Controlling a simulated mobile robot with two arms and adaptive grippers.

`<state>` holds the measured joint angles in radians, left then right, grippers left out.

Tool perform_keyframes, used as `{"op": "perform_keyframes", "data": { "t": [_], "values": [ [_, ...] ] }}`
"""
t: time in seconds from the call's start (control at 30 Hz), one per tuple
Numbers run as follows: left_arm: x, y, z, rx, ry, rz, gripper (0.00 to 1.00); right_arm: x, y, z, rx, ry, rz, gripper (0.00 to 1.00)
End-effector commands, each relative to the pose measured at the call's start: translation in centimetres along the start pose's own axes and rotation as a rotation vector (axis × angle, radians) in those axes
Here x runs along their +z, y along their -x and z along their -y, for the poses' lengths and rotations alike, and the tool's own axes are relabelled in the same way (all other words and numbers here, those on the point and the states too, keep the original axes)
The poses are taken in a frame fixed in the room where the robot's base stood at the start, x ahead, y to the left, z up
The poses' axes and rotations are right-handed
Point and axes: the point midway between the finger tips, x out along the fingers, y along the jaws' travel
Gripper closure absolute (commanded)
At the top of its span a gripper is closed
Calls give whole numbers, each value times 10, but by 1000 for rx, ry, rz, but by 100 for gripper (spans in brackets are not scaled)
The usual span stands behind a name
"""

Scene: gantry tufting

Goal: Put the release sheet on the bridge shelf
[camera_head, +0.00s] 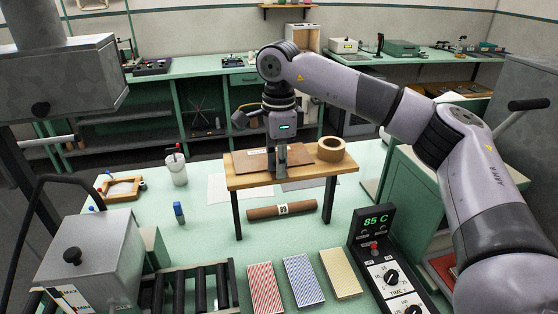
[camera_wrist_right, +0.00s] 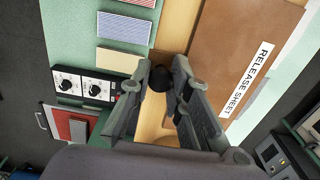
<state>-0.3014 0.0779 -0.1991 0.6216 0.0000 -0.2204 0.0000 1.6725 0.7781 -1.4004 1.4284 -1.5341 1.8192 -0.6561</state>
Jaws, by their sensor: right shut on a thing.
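The release sheet (camera_head: 252,162) is a flat brown board lying on the left part of the wooden bridge shelf (camera_head: 235,183). In the right wrist view the sheet (camera_wrist_right: 215,40) shows its white label, "RELEASE SHEET". The fingers hide how the knob joins the sheet. The sheet looks flat on the shelf; I cannot tell if a small gap remains. My left gripper is out of view.
A tape roll (camera_head: 331,149) stands on the shelf's right end, close to my right gripper. A brown roll tagged 85 (camera_head: 282,210) lies under the shelf. Striped blocks (camera_head: 303,280) and a control box (camera_head: 385,262) are in front. A white cup (camera_head: 176,171) stands left.

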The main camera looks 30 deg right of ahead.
Motion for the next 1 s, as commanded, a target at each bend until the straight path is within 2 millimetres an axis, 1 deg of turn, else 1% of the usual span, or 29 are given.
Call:
{"op": "perform_keyframes", "data": {
  "t": [0.1, 0.27, 0.37, 0.4, 0.67, 0.9, 1.0],
  "values": [
    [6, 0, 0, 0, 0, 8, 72, 0, -1, 0, -2, 0, 1, 100],
    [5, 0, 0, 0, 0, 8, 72, 0, -1, 0, -1, 1, 1, 100],
    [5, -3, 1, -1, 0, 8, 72, 0, -5, 0, -1, 1, 1, 100],
    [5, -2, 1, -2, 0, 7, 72, 0, -4, 0, -1, 1, 1, 80],
    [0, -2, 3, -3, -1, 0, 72, 0, -3, 0, -1, 1, 1, 62],
    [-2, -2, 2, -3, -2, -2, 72, 0, -3, 0, -1, 1, 1, 62],
    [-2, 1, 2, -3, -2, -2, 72, 0, 1, 0, -1, 1, 1, 62]
  ]
}}
